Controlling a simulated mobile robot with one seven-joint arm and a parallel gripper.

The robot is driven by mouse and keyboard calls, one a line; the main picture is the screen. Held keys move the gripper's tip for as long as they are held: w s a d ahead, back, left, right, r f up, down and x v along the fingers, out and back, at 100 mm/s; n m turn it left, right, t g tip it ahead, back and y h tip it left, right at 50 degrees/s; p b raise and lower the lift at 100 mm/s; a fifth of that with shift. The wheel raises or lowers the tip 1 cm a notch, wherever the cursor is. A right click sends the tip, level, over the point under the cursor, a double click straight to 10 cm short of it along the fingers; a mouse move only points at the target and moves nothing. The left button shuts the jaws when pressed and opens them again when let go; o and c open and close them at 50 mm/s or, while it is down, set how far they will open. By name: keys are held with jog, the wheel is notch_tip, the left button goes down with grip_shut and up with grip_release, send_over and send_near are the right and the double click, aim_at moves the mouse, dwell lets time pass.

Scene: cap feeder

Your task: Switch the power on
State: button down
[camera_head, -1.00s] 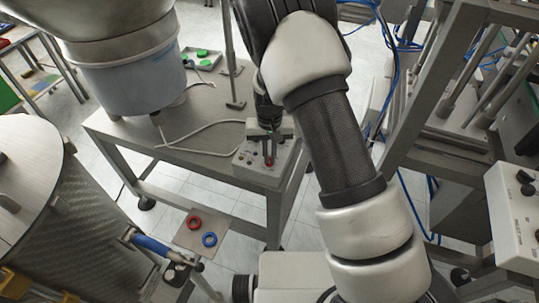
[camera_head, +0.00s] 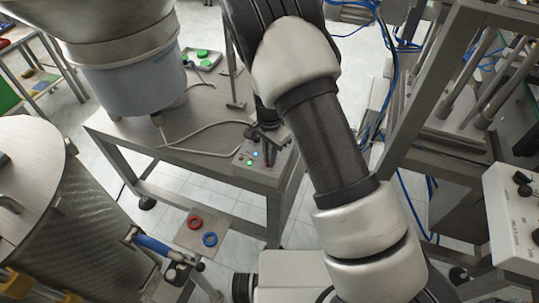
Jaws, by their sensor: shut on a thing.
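A small light-grey control box (camera_head: 246,171) sits on the near right corner of the grey metal table (camera_head: 187,142). Small lights on its face (camera_head: 255,154) glow green and pale blue. My gripper (camera_head: 268,153) reaches down onto the right part of this box. Its fingers look shut on a small switch there, which they mostly hide. My arm comes in from the lower right and covers the area right of the box.
A large feeder bowl (camera_head: 130,80) stands on the table at left, and a cable crosses the tabletop. A tray of green caps (camera_head: 203,57) lies behind. A metal frame (camera_head: 440,90) stands close on the right. A plate with red and blue rings (camera_head: 200,228) is in front.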

jog(key=shift+m, duration=0.6)
jog(key=c, duration=1.9)
grip_release()
jog(key=shift+o, duration=0.2)
jog(key=shift+r, duration=0.15)
notch_tip(320, 180, up, 17)
jog(key=p, duration=0.1)
jog(key=shift+r, duration=0.15)
